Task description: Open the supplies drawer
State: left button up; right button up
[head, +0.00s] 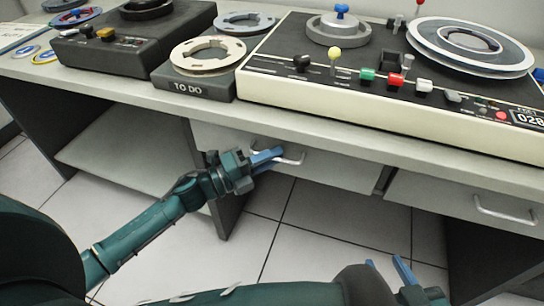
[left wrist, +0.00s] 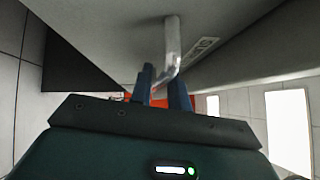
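The drawer under the desk has a pale grey front (head: 335,172) and a silver bar handle (head: 293,157). Its front looks about flush with the desk, though I cannot tell exactly. My left gripper (head: 267,156) is at the left part of this handle, with blue fingers close together on both sides of the bar. In the left wrist view the handle (left wrist: 172,45) runs down between the fingers (left wrist: 162,92). Part of a label (left wrist: 203,46) shows on the front, too cut off to read. My right gripper (head: 388,264) is open and empty, low at the front.
A second drawer (head: 450,200) with its own handle (head: 505,214) is to the right. On the desk (head: 200,108) stand a large console (head: 300,95), a TO DO reel stand (head: 188,86) and a black device (head: 130,60). The tiled floor (head: 330,235) below is clear.

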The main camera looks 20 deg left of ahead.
pick_arm(q)
jog(key=shift+w+d, duration=0.1)
jog(key=shift+d, duration=0.05)
grip_shut()
dwell(0.4)
